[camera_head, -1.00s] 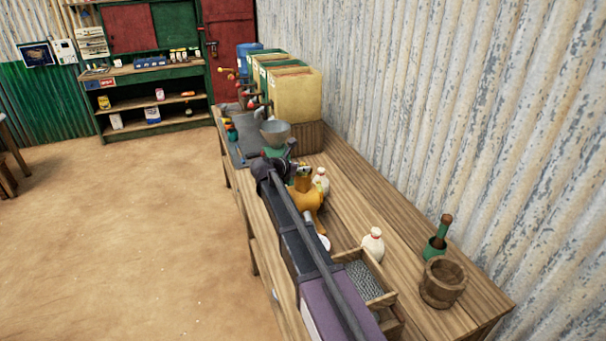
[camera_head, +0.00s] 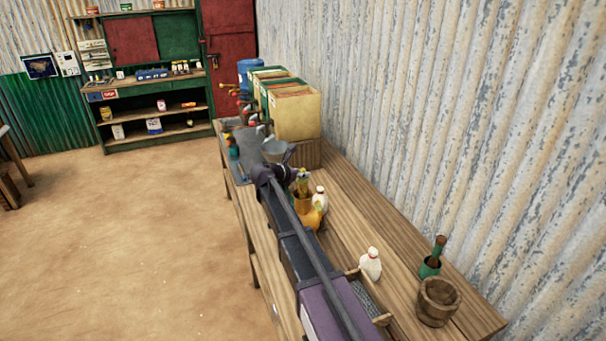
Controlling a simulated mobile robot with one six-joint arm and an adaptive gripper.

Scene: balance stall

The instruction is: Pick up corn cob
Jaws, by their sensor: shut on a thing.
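My gripper (camera_head: 293,178) is at the far end of my arm, over the middle of the long wooden table, small and partly hidden by my wrist. It is shut on a small yellow thing with a bit of green, which looks like the corn cob (camera_head: 303,184). The cob shows just right of the gripper, above or in front of an orange cup-like thing (camera_head: 303,203). I cannot tell whether it touches this. The fingertips are too small to make out clearly.
An orange-yellow figure (camera_head: 313,217) and a white bottle (camera_head: 320,198) stand close to the gripper. A grey bowl (camera_head: 274,150) is behind it. Tall containers (camera_head: 297,112) line the back.

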